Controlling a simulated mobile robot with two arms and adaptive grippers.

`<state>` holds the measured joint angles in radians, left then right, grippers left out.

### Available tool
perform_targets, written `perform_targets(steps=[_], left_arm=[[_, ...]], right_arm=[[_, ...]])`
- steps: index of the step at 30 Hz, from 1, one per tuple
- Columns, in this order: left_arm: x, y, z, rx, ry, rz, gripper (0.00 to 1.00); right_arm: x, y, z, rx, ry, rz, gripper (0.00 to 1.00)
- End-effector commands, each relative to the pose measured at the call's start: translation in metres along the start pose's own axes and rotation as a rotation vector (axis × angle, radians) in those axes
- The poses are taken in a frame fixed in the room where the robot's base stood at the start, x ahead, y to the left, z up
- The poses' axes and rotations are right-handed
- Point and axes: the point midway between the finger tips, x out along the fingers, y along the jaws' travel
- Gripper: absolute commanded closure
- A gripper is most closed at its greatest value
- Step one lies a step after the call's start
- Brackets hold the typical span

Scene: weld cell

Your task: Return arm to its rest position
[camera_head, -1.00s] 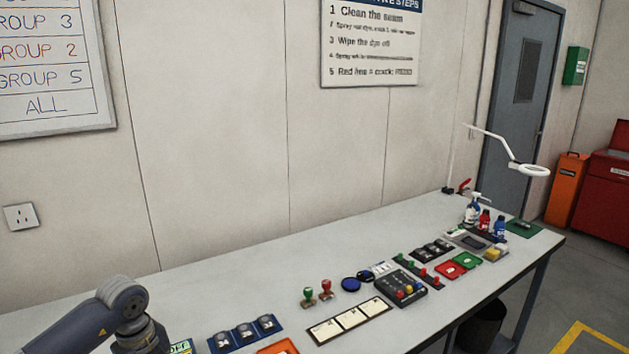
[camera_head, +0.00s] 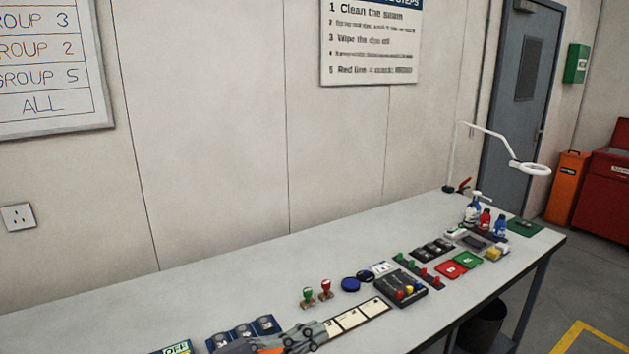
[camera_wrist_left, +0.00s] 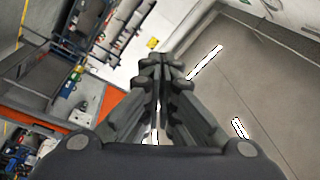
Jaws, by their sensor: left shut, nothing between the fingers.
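My left gripper (camera_head: 308,336) shows at the bottom middle of the head view, over the near part of the grey workbench (camera_head: 225,285). It hides part of the black strip with cream cards (camera_head: 353,319) and part of the orange item near the bottom edge. In the left wrist view the gripper's fingers (camera_wrist_left: 162,66) are together with nothing between them. My right gripper is not in view.
Green and red stamps (camera_head: 317,292), a blue disc (camera_head: 350,284), a dark tray with coloured knobs (camera_head: 402,287) and spray bottles (camera_head: 473,208) stand on the bench. A white ring lamp (camera_head: 529,168) overhangs its far end.

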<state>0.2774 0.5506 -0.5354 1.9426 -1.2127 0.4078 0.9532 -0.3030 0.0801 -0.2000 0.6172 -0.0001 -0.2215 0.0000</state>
Motion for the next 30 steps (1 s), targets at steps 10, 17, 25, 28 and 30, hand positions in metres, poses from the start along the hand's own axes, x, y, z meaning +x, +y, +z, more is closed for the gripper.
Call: perform_targets(steps=[10,17,25,28,30], left_arm=[[-0.100,-0.052,0.071,-0.385,-0.507,-0.648,1.00],[-0.207,0.041,0.118,-0.716,-1.046,-0.697,1.00],[-0.288,0.170,0.085,-1.034,-1.485,-0.441,1.00],[-0.305,0.202,0.063,-1.115,-1.574,-0.334,1.00],[-0.314,0.221,0.047,-1.166,-1.622,-0.258,1.00]], right_arm=[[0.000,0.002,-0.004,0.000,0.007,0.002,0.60],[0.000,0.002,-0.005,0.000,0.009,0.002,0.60],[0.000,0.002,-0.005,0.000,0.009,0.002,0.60],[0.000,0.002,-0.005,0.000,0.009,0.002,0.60],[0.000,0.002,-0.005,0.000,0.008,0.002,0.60]])
